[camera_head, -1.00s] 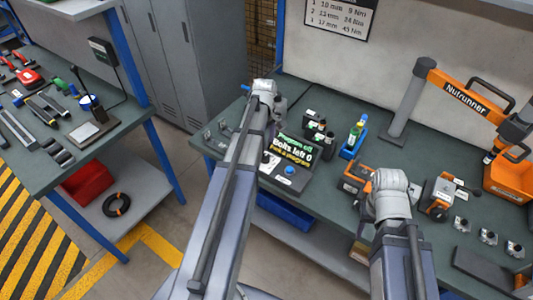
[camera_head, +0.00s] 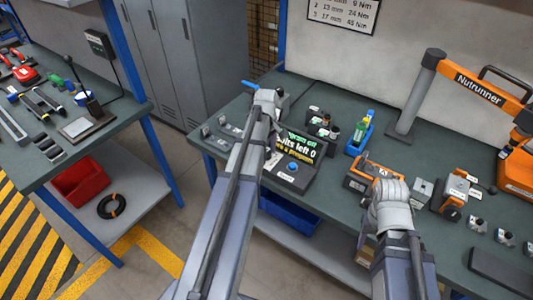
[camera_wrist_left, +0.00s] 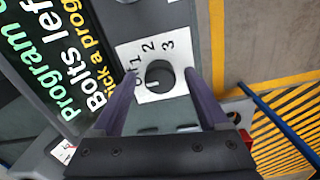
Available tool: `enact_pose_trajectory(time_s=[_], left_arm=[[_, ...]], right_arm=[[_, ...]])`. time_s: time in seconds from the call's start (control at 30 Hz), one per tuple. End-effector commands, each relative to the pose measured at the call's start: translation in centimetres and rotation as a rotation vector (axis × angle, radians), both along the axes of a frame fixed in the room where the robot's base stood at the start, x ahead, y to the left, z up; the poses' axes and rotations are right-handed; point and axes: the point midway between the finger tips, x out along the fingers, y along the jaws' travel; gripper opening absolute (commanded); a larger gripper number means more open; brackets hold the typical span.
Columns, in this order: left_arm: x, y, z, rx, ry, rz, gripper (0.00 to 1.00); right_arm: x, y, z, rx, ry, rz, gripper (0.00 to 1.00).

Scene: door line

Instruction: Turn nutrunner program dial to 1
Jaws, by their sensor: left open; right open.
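The program dial (camera_wrist_left: 160,76) is a dark round knob on a white plate marked 1, 2 and 3, in the left wrist view. An off mark beside the 1 is partly covered by a finger. The control box's screen (camera_wrist_left: 52,50) reads program off, bolts left 0, pick a program; it also shows in the head view (camera_head: 297,148). My left gripper (camera_wrist_left: 160,92) is open, its two purple fingers on either side of the dial; I cannot tell if they touch it. In the head view my left arm hides the dial. My right gripper is hidden behind its wrist.
The orange nutrunner arm (camera_head: 478,88) stands on the bench at right. Orange-black tools (camera_head: 367,178) lie near my right wrist. A blue knob (camera_head: 293,166) is on the box. Another bench (camera_head: 70,115) stands at left.

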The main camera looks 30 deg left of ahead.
Motion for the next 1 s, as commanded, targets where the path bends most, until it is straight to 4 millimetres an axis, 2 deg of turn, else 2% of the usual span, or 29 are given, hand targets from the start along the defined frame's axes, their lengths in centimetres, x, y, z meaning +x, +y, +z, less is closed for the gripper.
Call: enact_pose_trajectory(time_s=[0.1, 0.77, 1.0], left_arm=[[0.01, 0.00, 0.06, 0.000, 0.000, 0.000, 0.75], [0.00, 0.00, 0.05, 0.000, 0.000, 0.000, 0.01], [-0.01, 0.00, 0.05, 0.000, 0.000, -0.008, 0.00]], right_arm=[[0.00, 0.01, 0.06, 0.000, 0.000, 0.000, 0.50], [0.00, 0.01, 0.05, 0.000, 0.000, 0.000, 0.50], [0.00, 0.01, 0.05, 0.000, 0.000, 0.000, 0.50]])
